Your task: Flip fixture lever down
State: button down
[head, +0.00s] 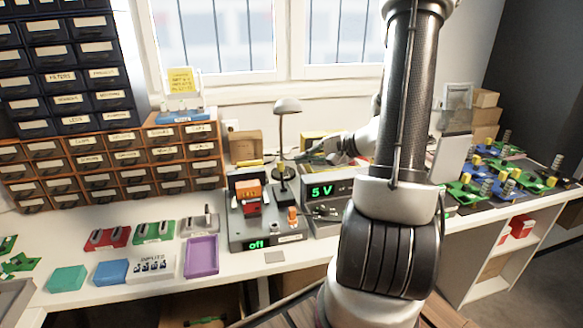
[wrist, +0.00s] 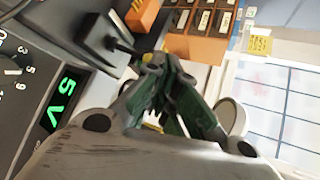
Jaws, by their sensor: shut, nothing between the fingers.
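The grey test fixture (head: 262,236) stands on the bench in the head view, its green display reading "off". An orange-red block (head: 249,196) stands up on it, with a smaller orange part (head: 292,216) at its right. I cannot tell for sure which part is the lever. My gripper (head: 314,151) is shut and empty, behind and above the power supply, right of the lamp and apart from the fixture. In the wrist view its fingertips (wrist: 154,60) meet near the lamp's dark stem. An orange piece (wrist: 143,13) shows at the top there, probably the fixture's block.
The power supply (head: 322,191) reading "5 V" stands right of the fixture, partly behind my arm. Drawers (head: 105,160) fill the back left. A purple tray (head: 202,256) lies left of the fixture. Circuit boards (head: 505,178) cover the right bench.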

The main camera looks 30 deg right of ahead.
aim_at(282, 176)
jog(key=d+f, duration=0.1)
jog(key=d+m+t+h, duration=0.1)
jog(key=d, duration=0.1)
jog(key=w+d+f+m, duration=0.1)
jog(key=shift+d+f+t+h, duration=0.25)
jog(key=shift+f+t+h, duration=0.05)
jog(key=x, duration=1)
